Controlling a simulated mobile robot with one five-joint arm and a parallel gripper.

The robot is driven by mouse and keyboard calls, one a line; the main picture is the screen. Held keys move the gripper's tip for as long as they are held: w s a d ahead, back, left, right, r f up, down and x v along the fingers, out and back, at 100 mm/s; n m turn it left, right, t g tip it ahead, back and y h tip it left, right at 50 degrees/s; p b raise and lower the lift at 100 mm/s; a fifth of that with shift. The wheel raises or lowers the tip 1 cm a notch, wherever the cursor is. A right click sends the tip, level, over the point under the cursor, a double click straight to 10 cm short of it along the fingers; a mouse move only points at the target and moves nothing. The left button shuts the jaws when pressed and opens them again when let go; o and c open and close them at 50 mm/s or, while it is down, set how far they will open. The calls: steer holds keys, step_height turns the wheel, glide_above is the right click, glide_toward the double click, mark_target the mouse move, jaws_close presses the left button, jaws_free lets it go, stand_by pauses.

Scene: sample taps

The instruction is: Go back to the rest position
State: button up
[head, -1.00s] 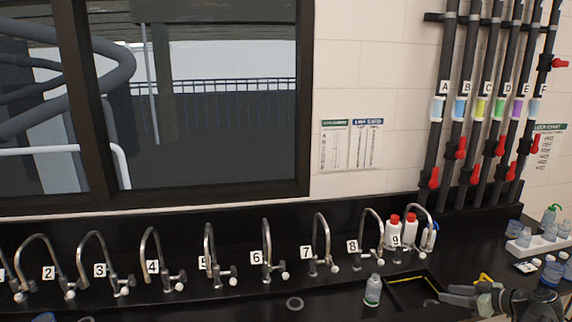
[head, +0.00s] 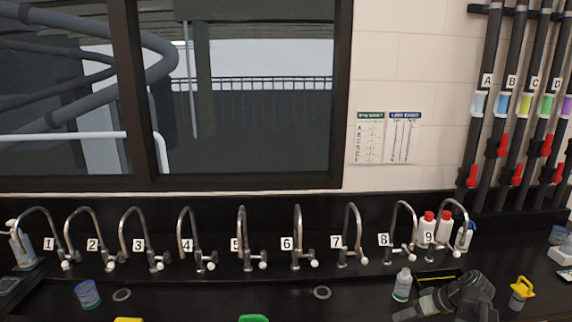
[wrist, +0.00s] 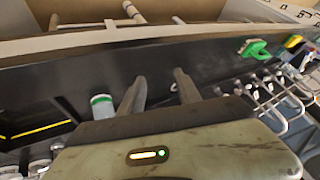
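My gripper (wrist: 160,85) shows in the wrist view with its two fingers apart and nothing between them, so it is open and empty. In the head view my gripper (head: 404,314) and dark wrist are low at the right, over the black counter in front of taps 8 and 9. A clear bottle with a green band (head: 402,285) stands just behind it. The bottle also shows in the wrist view (wrist: 102,106), to the left of the fingers and apart from them.
A row of numbered taps (head: 297,240) lines the back of the counter (head: 200,300). White bottles with red caps (head: 427,228) stand by tap 9. A yellow-topped container (head: 521,292) stands right of my arm. A blue-rimmed beaker (head: 88,294) is at the left.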

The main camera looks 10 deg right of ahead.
steer(key=a+f+m+g+h+b, duration=0.1)
steer(key=a+f, duration=0.2)
steer(key=a, duration=0.6)
steer(key=s+a+f+g+h+b, duration=0.1)
steer(key=a+f, duration=0.3)
steer(key=a, duration=0.5)
steer(key=a+f+m+g+h+b, duration=0.1)
steer(key=a+f+g+h+b, duration=0.2)
steer(key=a, duration=0.6)
steer(key=shift+s+a+f+m, duration=0.15)
steer(key=shift+s+f+m, duration=0.2)
steer(key=shift+f, duration=0.25)
